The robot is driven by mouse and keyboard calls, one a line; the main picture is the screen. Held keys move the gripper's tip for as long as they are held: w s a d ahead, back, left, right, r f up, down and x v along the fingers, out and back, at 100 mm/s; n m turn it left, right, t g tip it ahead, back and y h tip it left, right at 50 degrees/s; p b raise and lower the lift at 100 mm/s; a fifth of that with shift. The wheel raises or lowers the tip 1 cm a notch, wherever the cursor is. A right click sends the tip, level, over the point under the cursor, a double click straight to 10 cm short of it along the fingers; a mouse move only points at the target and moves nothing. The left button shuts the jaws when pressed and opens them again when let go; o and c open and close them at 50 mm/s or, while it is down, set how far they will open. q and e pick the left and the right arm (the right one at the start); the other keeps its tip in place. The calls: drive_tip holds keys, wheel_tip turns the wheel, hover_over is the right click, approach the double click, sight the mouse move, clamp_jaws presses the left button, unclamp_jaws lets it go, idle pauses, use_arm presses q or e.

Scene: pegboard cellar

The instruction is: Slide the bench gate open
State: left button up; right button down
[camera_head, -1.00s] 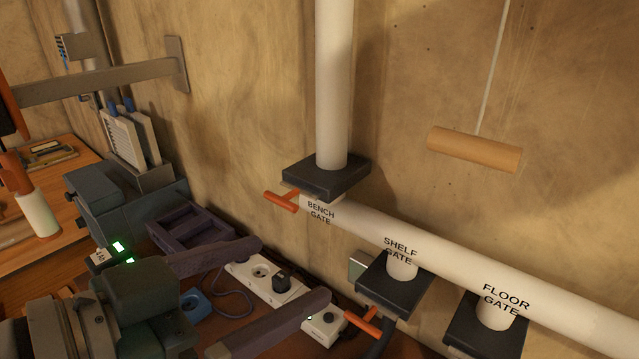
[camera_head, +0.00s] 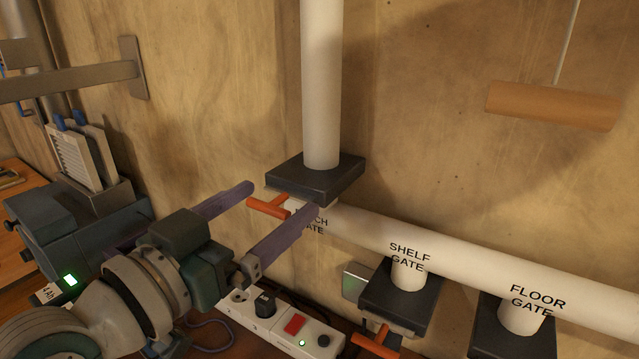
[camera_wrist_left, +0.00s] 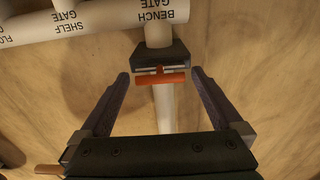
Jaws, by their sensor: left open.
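The bench gate (camera_head: 318,180) is a black block on the vertical white pipe, with an orange T-shaped handle (camera_head: 268,207) sticking out on its left side. The "BENCH GATE" label (camera_head: 312,222) on the pipe below is partly covered by a finger. My left gripper (camera_head: 286,197) is open, one finger on each side of the handle. In the left wrist view the orange handle (camera_wrist_left: 160,79) lies between the spread fingertips, with gaps at both sides. The gate block (camera_wrist_left: 158,57) is just beyond it. My right gripper is not in view.
The shelf gate (camera_head: 402,292) and floor gate (camera_head: 512,331) sit lower right on the sloping white pipe (camera_head: 450,247). A wooden pull handle (camera_head: 553,106) hangs at upper right. A power strip (camera_head: 285,322) lies below my gripper.

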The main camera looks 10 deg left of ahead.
use_arm(q)
drive_tip(key=shift+w, duration=0.35)
clamp_jaws()
idle(0.7)
